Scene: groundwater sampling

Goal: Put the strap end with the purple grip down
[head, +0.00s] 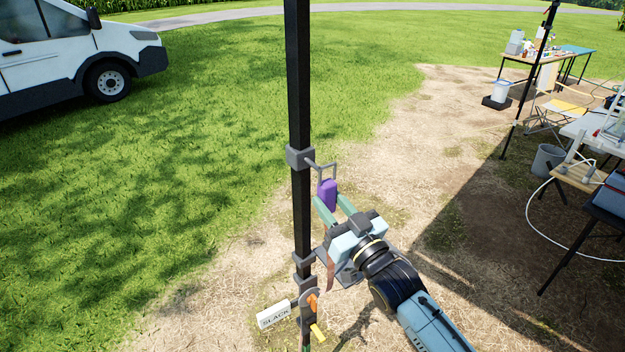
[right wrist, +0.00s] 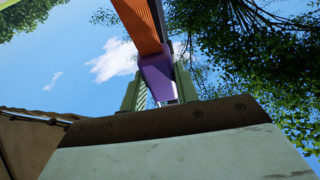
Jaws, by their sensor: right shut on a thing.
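The purple grip (head: 327,192) sits between the green fingers of my right gripper (head: 330,205), which is shut on it. In the right wrist view the purple grip (right wrist: 158,78) shows between the fingers, with a wide orange strap (right wrist: 138,24) running up past it. In the head view the grip is just below a grey metal hook (head: 321,168), which reaches out from a grey collar (head: 299,157) on a black post (head: 299,90). I cannot tell whether the grip touches the hook. My left gripper is out of view.
Lower on the post are an orange part (head: 313,301), a yellow handle (head: 318,332) and a white tag reading SLACK (head: 273,315). A white van (head: 60,45) stands at far left. Tables, buckets and a white hose (head: 545,238) are at right. Grass lies open behind.

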